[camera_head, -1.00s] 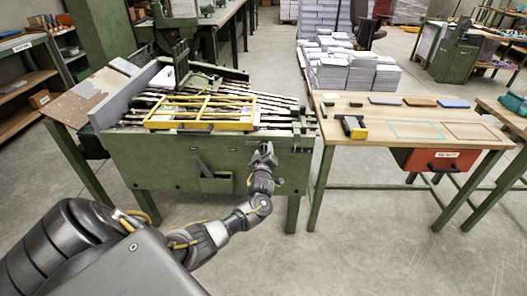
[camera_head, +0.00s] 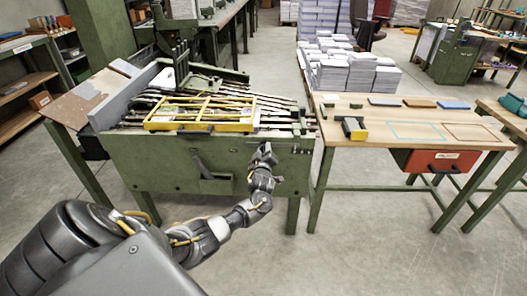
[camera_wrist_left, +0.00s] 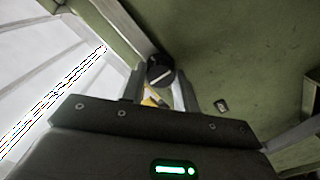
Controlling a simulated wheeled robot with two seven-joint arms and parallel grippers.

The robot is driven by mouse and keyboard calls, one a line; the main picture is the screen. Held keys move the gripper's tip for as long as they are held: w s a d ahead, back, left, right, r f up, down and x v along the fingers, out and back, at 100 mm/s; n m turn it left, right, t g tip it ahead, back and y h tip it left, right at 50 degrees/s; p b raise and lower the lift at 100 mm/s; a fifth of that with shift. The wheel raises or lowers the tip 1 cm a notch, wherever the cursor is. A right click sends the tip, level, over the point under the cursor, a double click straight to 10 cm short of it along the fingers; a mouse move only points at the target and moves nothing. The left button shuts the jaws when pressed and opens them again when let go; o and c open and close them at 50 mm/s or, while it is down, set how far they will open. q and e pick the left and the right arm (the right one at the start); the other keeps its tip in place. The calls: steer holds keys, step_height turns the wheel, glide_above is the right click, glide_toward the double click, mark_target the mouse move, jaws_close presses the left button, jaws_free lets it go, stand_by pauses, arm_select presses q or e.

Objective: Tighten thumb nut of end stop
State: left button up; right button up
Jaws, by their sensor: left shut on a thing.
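My left gripper (camera_head: 265,153) is at the front of the green machine (camera_head: 150,168), close to its front panel below the right end of the top. In the left wrist view its fingers (camera_wrist_left: 160,88) are shut on a dark round knob with a light line across its face, which looks like the thumb nut (camera_wrist_left: 160,70). The nut is beside a grey metal bar (camera_wrist_left: 128,28) along the green panel. In the head view the nut and end stop are too small and hidden by the gripper to make out. My right gripper is in neither view.
A yellow frame (camera_head: 200,113) lies over the machine's rails. A dark lever (camera_head: 201,166) stands out from the front panel. A wooden table (camera_head: 385,113) with a yellow and black tool (camera_head: 354,128) is at the right. The floor in front is clear.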

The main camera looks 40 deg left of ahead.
arm_select(q)
steer(key=shift+m, duration=0.3)
steer(key=shift+m+p, duration=0.45)
steer(key=shift+m, duration=0.45)
steer(key=m+p, duration=0.3)
steer(key=m, duration=0.7)
steer(key=shift+m+p, duration=0.65)
steer(key=shift+m, duration=2.15)
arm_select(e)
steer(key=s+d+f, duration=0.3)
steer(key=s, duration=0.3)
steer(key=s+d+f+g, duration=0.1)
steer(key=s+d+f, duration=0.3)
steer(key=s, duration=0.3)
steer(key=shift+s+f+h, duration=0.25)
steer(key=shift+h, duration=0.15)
arm_select(q)
steer(key=shift+f, duration=0.1)
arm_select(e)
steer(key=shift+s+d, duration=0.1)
arm_select(q)
steer(key=o, duration=1)
steer(key=shift+c, duration=0.2)
